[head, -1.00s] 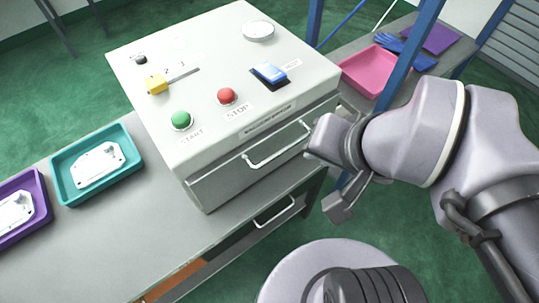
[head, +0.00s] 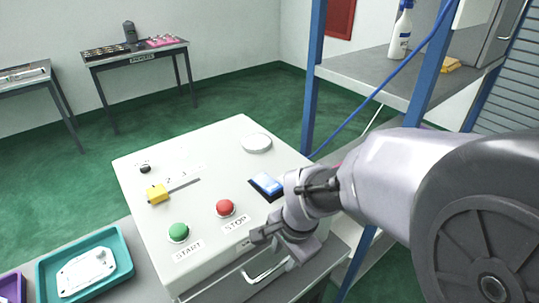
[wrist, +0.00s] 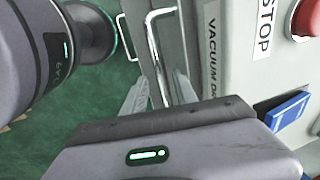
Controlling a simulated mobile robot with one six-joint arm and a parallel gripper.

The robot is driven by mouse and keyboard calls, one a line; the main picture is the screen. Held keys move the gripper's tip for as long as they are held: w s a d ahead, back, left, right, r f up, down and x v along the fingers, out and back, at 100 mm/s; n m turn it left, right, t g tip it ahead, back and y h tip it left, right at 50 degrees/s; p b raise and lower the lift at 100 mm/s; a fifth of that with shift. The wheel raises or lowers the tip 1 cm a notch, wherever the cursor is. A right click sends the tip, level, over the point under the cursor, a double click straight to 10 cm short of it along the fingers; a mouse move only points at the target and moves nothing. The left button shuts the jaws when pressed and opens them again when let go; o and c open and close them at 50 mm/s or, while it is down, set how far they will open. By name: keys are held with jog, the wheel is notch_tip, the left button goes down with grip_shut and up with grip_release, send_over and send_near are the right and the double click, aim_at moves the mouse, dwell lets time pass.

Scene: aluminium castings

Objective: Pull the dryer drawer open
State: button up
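The vacuum dryer (head: 215,165) is a white box on the bench, with labelled buttons on its top. Its drawer handle (head: 265,268), a silver bar, is on the front face below the STOP button. It also shows in the wrist view (wrist: 153,50). The drawer looks shut, but my arm hides part of its front. My gripper (head: 275,245) is at the handle. In the wrist view my gripper (wrist: 160,93) has its fingers apart, one on each side of the bar. Contact with the bar cannot be told.
A green START button (head: 178,232), a red STOP button (head: 225,208) and a blue switch (head: 266,184) are on the dryer top near my arm. A teal tray (head: 125,262) is at left. A blue-posted shelf (head: 312,75) stands behind at right. A second handle (wrist: 126,38) is lower down.

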jog(key=shift+w+a+f, duration=0.1)
jog(key=shift+w+f, duration=0.05)
jog(key=shift+f, duration=0.8)
grip_shut()
dwell(0.7)
